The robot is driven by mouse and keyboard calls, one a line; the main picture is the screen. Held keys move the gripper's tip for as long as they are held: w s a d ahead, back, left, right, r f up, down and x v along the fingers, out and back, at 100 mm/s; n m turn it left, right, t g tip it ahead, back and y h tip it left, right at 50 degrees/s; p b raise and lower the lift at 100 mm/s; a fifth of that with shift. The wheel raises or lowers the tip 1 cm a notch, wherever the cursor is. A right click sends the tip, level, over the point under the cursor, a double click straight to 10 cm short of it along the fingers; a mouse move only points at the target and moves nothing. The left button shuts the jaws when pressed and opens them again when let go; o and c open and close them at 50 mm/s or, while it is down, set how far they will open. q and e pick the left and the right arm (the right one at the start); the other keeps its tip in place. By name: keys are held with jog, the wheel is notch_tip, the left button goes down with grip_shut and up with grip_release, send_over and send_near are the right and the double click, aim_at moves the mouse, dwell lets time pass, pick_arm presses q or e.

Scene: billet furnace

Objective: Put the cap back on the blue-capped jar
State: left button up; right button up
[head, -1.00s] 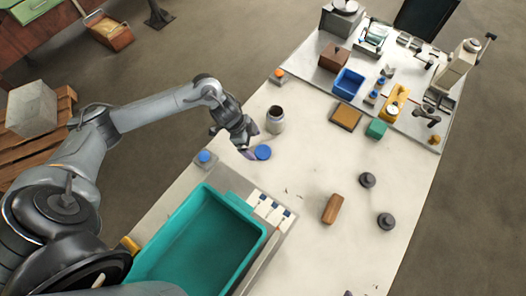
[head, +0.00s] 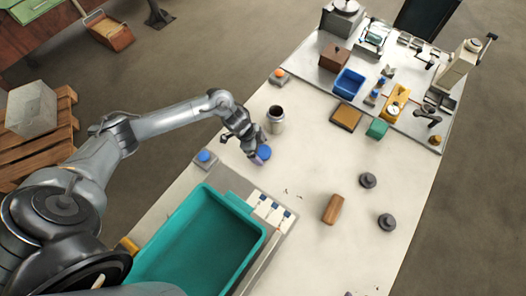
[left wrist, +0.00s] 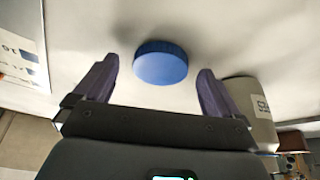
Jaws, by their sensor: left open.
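The blue cap (head: 265,152) lies on the pale bench top, apart from the jar. The open jar (head: 276,119), white with a dark mouth, stands upright just behind the cap. My left gripper (head: 257,157) is at the cap, low over the bench. In the left wrist view, the blue cap (left wrist: 160,63) sits ahead of and between the two open purple fingers (left wrist: 157,85), with a gap on each side. The jar (left wrist: 250,108) stands just right of the right finger there, partly hidden by it. My right gripper is not in view.
A teal bin (head: 200,245) stands at the near left, with a blue button box (head: 205,158) behind it. A brown wooden block (head: 333,209) and dark round weights (head: 386,221) lie to the right. The bench between is mostly clear.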

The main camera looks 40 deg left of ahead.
aim_at(261, 153)
pick_arm(q)
jog(key=shift+f, duration=0.15)
jog(key=c, duration=1.2)
jog(key=shift+w+r, duration=0.1)
jog(key=shift+r, duration=0.5)
jog(key=r, duration=0.2)
jog(key=d+r, duration=0.1)
jog(key=shift+s+r+p, duration=0.3)
jog(key=shift+r, duration=0.05)
jog(key=s+d+r+p, duration=0.1)
jog(key=s+d+r, duration=0.5)
jog(key=d, duration=0.2)
jog(key=shift+d, duration=0.4)
